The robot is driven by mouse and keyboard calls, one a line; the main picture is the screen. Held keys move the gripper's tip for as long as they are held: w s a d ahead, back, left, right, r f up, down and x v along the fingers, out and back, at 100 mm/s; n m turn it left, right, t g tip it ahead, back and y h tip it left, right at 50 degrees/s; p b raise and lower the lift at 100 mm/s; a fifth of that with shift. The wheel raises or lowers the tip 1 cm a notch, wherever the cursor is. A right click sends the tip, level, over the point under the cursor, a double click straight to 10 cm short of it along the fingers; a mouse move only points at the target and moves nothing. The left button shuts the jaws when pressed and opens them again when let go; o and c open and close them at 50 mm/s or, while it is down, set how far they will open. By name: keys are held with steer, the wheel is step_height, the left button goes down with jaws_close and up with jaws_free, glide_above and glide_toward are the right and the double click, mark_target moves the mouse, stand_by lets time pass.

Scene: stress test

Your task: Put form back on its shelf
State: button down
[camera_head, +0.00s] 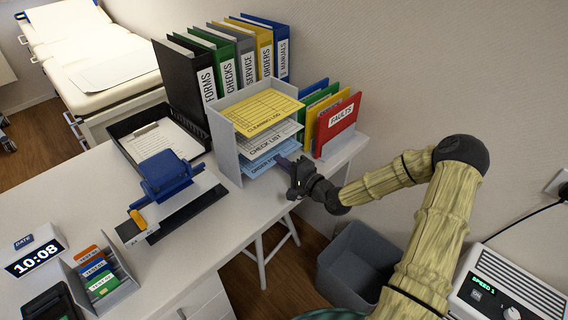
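A grey shelf (224,145) with stacked levels stands on the desk near its back right corner. A yellow "CLEANING LOG" sheet (265,107) lies on top and a white "CHECK LIST" sheet (270,140) in the middle. A blue sheet (259,170) is at the lowest level; its label is small and partly hidden by my gripper. My dark gripper (287,167) is at the right front of the shelf, beside the blue sheet's right end. Its fingertips are too small and dark to show whether they are open or touch the sheet.
Binders, including a black "FORMS" binder (187,83), stand behind the shelf. A red "FAULTS" folder (337,126) stands close to its right. A black tray (124,127) and a blue punch (168,178) are left. A grey bin (352,268) is below.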

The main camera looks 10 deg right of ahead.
steer(key=c, duration=1.6)
jaws_free()
steer(key=shift+d, duration=0.1)
steer(key=v, duration=1.7)
steer(key=shift+s, duration=0.15)
